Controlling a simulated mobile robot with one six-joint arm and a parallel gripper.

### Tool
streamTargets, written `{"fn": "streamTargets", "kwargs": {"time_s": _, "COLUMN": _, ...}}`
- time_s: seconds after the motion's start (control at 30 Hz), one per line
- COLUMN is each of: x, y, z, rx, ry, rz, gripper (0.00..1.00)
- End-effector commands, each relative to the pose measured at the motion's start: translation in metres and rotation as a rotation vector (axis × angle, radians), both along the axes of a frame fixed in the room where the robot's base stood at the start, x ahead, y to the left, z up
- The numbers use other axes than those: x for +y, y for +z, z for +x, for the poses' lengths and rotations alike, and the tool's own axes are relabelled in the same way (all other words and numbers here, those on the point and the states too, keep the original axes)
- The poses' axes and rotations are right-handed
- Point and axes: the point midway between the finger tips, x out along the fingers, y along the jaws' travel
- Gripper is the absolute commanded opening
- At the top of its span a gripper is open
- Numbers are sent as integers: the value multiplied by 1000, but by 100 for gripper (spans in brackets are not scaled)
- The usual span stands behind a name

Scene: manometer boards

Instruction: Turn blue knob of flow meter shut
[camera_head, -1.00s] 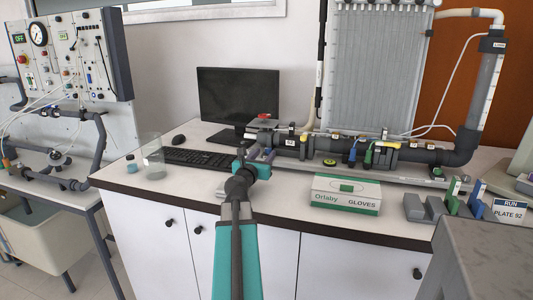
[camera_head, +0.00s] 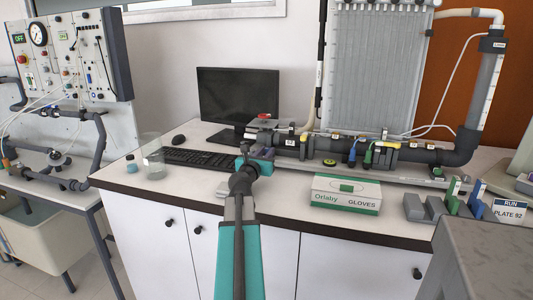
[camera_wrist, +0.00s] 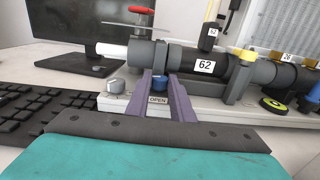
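The blue knob (camera_wrist: 160,82) shows in the wrist view, beyond and between the purple fingers of my gripper (camera_wrist: 162,77). A label reading OPEN (camera_wrist: 158,99) sits just below it. The fingers stand apart, one on each side of the knob as seen from the wrist; I cannot tell whether they touch it. In the head view my gripper (camera_head: 260,158) is at the left end of the dark pipe line (camera_head: 320,147), and I cannot make out the blue knob there.
A grey knob (camera_wrist: 116,86) is left of the fingers. A red handle (camera_wrist: 141,10) is above. The keyboard (camera_head: 200,159) and monitor (camera_head: 238,97) are to the left. A glove box (camera_head: 345,194) stands right of my arm, near the bench's front edge.

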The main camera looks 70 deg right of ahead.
Motion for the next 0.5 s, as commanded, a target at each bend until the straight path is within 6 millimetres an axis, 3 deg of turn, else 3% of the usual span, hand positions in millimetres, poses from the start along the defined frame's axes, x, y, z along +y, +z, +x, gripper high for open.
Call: {"fn": "streamTargets", "kwargs": {"time_s": 0.5, "x": -2, "y": -3, "z": 5, "rx": 0, "ry": -105, "rz": 2, "gripper": 0}}
